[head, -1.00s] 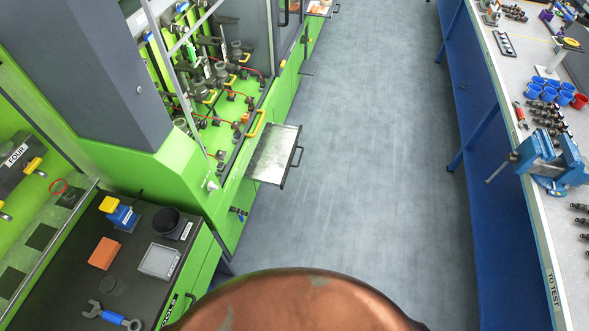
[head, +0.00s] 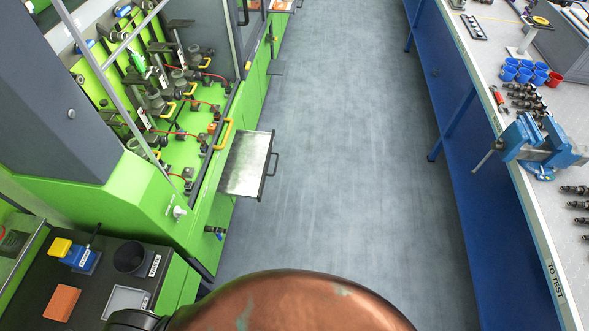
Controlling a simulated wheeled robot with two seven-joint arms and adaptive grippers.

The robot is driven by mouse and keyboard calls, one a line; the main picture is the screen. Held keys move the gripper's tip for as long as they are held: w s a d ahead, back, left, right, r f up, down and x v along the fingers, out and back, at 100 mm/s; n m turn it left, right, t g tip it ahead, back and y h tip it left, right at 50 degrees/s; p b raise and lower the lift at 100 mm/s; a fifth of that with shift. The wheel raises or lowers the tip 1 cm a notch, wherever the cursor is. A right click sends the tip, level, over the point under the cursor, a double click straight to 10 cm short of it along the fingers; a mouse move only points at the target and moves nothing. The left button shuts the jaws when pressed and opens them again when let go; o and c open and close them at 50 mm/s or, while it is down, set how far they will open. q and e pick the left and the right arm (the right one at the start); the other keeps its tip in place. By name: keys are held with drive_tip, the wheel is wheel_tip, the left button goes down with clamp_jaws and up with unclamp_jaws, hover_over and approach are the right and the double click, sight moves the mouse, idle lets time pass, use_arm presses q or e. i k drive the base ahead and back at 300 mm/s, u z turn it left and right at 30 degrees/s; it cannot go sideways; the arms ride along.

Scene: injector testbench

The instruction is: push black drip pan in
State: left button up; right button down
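A drip pan (head: 247,163) with a bright metal inside and a dark rim sticks out from the front of the green test bench (head: 212,203) over the aisle. Its black handle (head: 273,164) is on the right side, facing the aisle. Nothing of mine touches the pan. Neither of my grippers is in view.
The grey floor aisle (head: 340,140) is clear between the green benches and the blue-framed workbench (head: 545,215) on the right. That workbench bears a blue vise (head: 540,145) and several cups. A dark side worktop (head: 75,265) at lower left holds a black cup (head: 132,257).

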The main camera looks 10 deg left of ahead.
sight(244, 174)
drive_tip(key=u, duration=0.1)
drive_tip(key=i, duration=0.7)
drive_tip(key=u, duration=0.6)
